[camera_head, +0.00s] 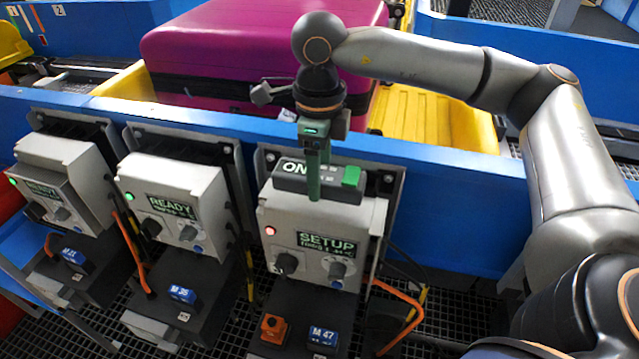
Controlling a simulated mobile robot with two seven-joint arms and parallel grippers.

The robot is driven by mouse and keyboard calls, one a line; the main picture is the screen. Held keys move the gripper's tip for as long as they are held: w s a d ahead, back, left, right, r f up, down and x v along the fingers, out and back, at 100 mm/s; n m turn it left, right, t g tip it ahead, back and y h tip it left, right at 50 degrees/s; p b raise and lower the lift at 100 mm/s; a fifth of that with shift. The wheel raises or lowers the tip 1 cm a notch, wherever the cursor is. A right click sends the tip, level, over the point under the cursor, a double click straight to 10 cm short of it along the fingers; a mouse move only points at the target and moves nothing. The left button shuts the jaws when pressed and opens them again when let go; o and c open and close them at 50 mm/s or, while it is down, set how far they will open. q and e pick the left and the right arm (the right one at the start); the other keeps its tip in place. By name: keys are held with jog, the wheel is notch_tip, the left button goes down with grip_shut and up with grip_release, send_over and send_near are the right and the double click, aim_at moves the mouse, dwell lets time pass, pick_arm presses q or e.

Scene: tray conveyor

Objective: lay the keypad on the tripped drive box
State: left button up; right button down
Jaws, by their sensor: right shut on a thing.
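The keypad (292,173) is a dark grey bar with an ON display and a green button at its right end. My right gripper (314,188) reaches down from above and is shut on its middle. The keypad is over the top edge of the right drive box (371,217); I cannot tell whether it touches it. This grey box has a lit red lamp, a screen reading SETUP and two knobs. The middle drive box (213,207) and left drive box (85,167) read READY and have green lamps. My left gripper is not in view.
A blue conveyor rail (440,168) runs behind the boxes. A magenta suitcase (230,45) lies in a yellow tray (450,120) behind it. Orange cables (407,296) hang beside the boxes. Blue label blocks, including M 47 (323,337), sit below them.

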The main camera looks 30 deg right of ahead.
notch_tip(320, 180, down, 3)
jog(key=shift+f+p, duration=0.1)
jog(key=shift+p, duration=0.2)
jog(key=shift+f+b, duration=0.3)
jog(key=shift+b, duration=0.1)
jog(key=shift+c, duration=1.8)
grip_release()
jog(key=shift+r, duration=0.1)
jog(key=shift+r+p, duration=0.45)
jog(key=shift+p, duration=0.05)
notch_tip(320, 180, up, 12)
jog(key=shift+f+b, duration=0.2)
jog(key=shift+b, duration=0.2)
